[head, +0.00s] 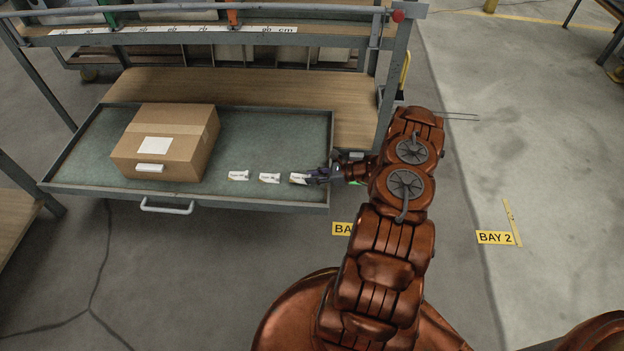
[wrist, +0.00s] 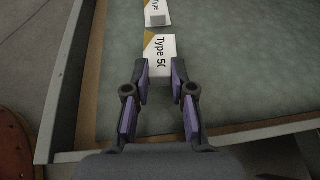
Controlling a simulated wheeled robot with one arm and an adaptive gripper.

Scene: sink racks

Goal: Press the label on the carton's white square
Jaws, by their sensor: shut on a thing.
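The brown carton (head: 190,150) sits on the left part of the green-lined drawer. Two labels (head: 238,175) and (head: 269,178) lie in a row right of the carton. My gripper (head: 312,177) is at the drawer's right end, shut on a third label (head: 298,178). In the wrist view this label (wrist: 160,50) reads "Type 5" with a cut-off character and sits between the fingertips (wrist: 160,84). Another label (wrist: 156,12) lies just beyond it.
The drawer (head: 120,193) has a raised rim and a front handle (head: 167,207). A wooden bench top (head: 300,92) lies behind it, under a shelf with a measuring scale (head: 175,29). A metal post (head: 393,85) stands near my arm. The drawer's back middle is clear.

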